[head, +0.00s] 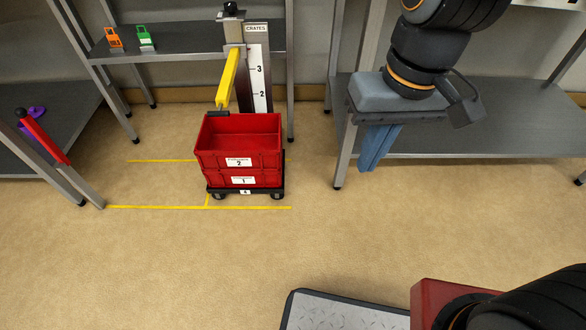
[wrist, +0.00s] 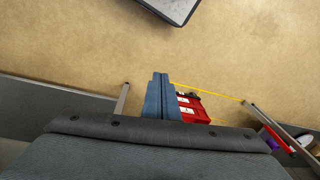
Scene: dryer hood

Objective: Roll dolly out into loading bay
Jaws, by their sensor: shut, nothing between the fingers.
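The black dolly (head: 247,192), labelled 4, stands on the floor in the head view. Two red crates are stacked on it, the upper crate (head: 240,150) labelled 2 and the lower crate (head: 243,181) labelled 1. Yellow floor lines (head: 150,207) mark an area to its left, and the front line runs past the dolly's front. My gripper (head: 370,168), with blue fingers, is shut and empty, in the air to the right of the dolly and apart from it. In the wrist view, the fingers (wrist: 160,76) partly hide the red crates (wrist: 190,106).
A post marked CRATES (head: 258,65) with a yellow bar (head: 228,78) stands behind the crates; the bar reaches toward their back edge. A grey shelf unit (head: 480,120) stands at right, near my gripper. A red handle (head: 45,138) is at far left. The front floor is clear.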

